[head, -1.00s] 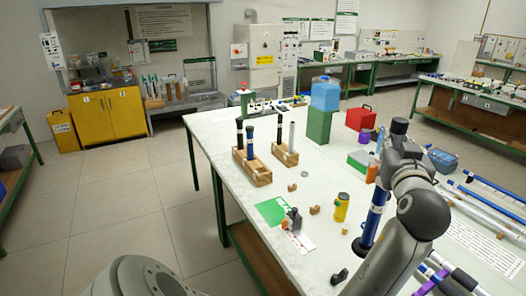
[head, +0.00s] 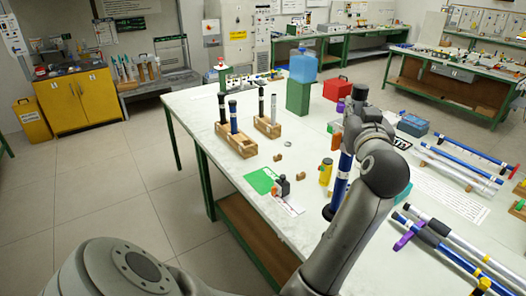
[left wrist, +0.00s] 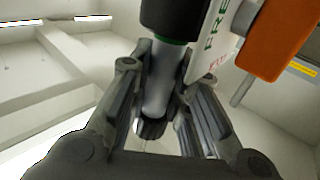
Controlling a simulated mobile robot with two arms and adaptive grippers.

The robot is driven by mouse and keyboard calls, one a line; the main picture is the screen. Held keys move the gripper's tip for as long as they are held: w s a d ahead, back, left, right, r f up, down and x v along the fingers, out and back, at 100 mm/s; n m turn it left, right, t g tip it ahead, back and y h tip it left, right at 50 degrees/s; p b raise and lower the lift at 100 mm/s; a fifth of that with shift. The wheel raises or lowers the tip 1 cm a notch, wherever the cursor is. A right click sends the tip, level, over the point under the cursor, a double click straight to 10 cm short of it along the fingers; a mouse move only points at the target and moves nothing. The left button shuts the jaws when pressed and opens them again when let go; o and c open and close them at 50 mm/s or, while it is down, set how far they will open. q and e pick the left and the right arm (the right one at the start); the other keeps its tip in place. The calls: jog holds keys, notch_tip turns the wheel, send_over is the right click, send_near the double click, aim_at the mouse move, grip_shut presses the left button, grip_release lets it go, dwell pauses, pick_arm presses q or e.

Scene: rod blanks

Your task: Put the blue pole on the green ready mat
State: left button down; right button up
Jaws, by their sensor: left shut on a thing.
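The blue pole (head: 342,178), with white bands and a wide dark foot, stands nearly upright in front of my left arm in the head view. In the head view my wrist hides much of the grip. I cannot tell whether the foot touches the table. The green ready mat (head: 260,179) lies flat near the table's front left edge, left of the pole. My right gripper is not in view.
A black bottle-like object (head: 282,188) stands on a white card at the mat's right edge. A yellow canister (head: 325,172) stands between mat and pole. Wooden racks (head: 238,146) with upright poles are behind the mat. More poles (head: 450,248) lie at the right.

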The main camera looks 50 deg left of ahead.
pick_arm(q)
jog(key=s+a+r+n+g+y, duration=0.25)
jog(key=a+r, duration=0.25)
jog(key=a, duration=0.4)
jog(key=s+a+r+n+g+y, duration=0.2)
jog(key=s+a+r+g, duration=0.15)
jog(key=a+r, duration=0.4)
jog(key=s+d+f+m+t+h, duration=0.1)
jog(key=d+f+m+t+h, duration=0.6)
jog(key=f, duration=0.5)
jog(key=s+d+f+m+t+h, duration=0.1)
jog(key=d+f+m+t+h, duration=0.2)
jog(key=d+f+h, duration=0.7)
jog(key=s+d+f+m+g+h, duration=0.1)
jog(key=s+d+f+m+h, duration=0.6)
jog(key=s+d+f, duration=0.6)
jog(key=s+f+m, duration=0.1)
jog(key=s+f, duration=0.2)
jog(key=s, duration=0.1)
jog(key=shift+d, duration=0.4)
